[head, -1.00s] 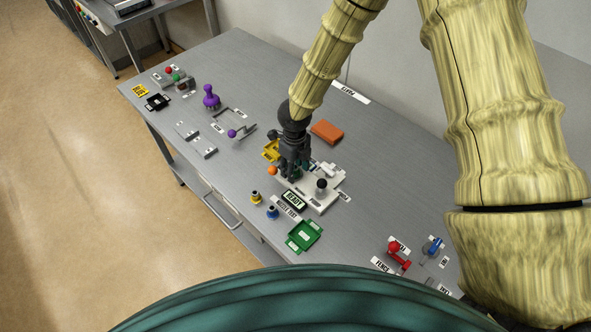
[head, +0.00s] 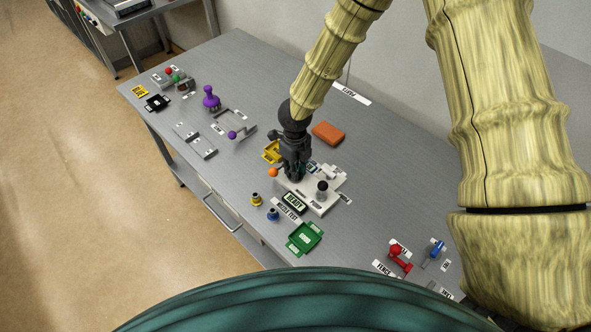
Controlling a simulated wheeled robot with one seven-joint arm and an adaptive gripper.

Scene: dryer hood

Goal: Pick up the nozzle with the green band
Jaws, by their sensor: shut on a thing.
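My gripper (head: 293,177) points down at the left part of the white fixture (head: 325,206). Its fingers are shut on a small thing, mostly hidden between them. No green-banded nozzle shows elsewhere, so the held thing appears to be that nozzle, though its band cannot be made out. A nozzle with a yellow band (head: 256,199) and one with a blue band (head: 272,214) stand upright on the table, in front of the fixture and apart from my gripper.
An orange ball knob (head: 273,172) is close to the left of my fingers, with a yellow tray (head: 271,152) behind. A black knob (head: 322,186) stands on the fixture. The table's right-back area is clear.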

